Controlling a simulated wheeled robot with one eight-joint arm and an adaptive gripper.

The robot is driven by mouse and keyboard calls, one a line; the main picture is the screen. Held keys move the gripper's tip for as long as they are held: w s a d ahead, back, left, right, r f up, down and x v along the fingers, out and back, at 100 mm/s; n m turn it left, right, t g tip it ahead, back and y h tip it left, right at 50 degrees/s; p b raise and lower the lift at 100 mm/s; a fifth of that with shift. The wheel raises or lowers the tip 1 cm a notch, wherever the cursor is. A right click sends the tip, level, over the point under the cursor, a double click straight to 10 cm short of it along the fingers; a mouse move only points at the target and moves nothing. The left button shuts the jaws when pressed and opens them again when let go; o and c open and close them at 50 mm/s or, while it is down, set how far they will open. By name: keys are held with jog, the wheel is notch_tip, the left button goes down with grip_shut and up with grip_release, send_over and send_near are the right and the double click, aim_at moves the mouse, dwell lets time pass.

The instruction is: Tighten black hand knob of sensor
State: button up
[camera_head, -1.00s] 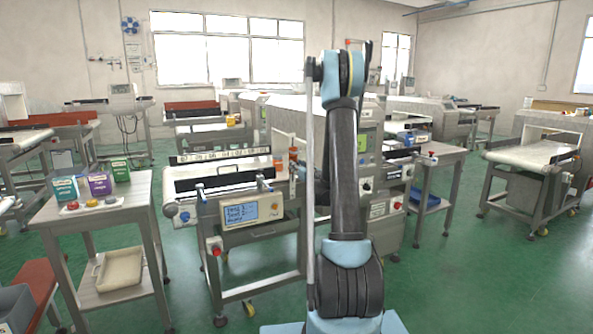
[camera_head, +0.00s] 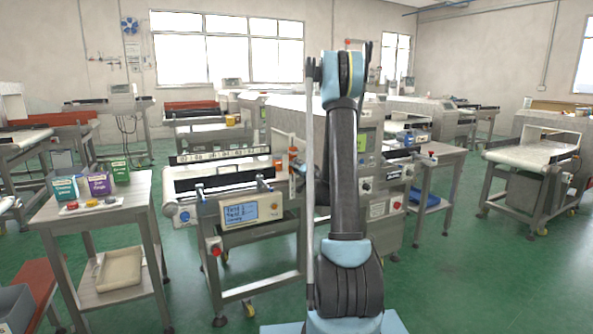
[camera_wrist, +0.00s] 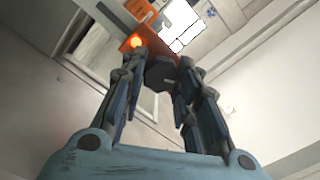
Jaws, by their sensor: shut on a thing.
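In the wrist view my gripper (camera_wrist: 160,85) is shut on the black hand knob (camera_wrist: 159,74), with one finger on each side of it. The knob sits at the lower end of an orange sensor body (camera_wrist: 140,33), which has a glowing orange light near the left finger. In the head view the orange sensor (camera_head: 293,160) stands at the right end of the conveyor (camera_head: 225,178). My arm covers part of that area, and the knob and fingertips cannot be made out there.
A control panel with a blue screen (camera_head: 240,212) is on the conveyor's front. A side table (camera_head: 105,212) with several small boxes stands at the left. Another table (camera_head: 440,158) stands right of the machine. Green floor is open at the right.

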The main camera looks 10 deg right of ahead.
jog(key=m, duration=0.6)
jog(key=shift+d+f, duration=0.1)
jog(key=shift+d, duration=0.1)
jog(key=shift+m, duration=0.3)
jog(key=o, duration=1.1)
jog(key=v, duration=1.1)
jog(key=shift+s, duration=0.4)
